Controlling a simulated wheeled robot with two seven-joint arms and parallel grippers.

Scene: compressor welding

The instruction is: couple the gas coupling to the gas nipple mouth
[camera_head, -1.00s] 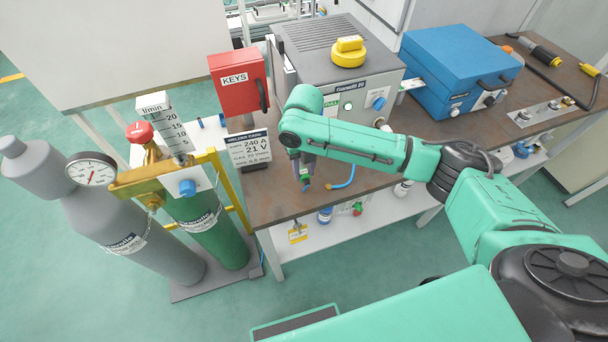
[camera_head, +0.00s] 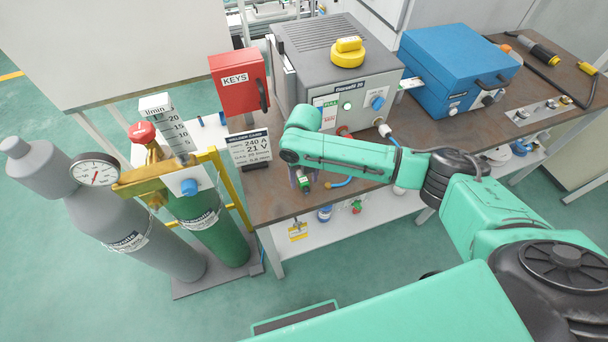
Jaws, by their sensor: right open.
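A pale fitting (camera_head: 384,129) sits at the lower right front of the grey welding unit (camera_head: 350,92). A blue hose (camera_head: 341,183) runs down from it, passes behind my right arm and shows again on the bench. I take the fitting to be the gas coupling; the nipple mouth is not distinct, and I cannot tell whether the two are joined. My right gripper (camera_head: 302,181) points down over the bench near its front edge, left of the hose, and is open. The arm hides most of it. A small green part shows at its tips. My left gripper is not in view.
A red KEYS box (camera_head: 238,82) and a welder card (camera_head: 250,148) stand left of the unit. A blue case (camera_head: 459,65) is to its right. Gas cylinders (camera_head: 125,225) with a yellow bracket stand at left. The bench (camera_head: 275,205) is clear at its front left corner.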

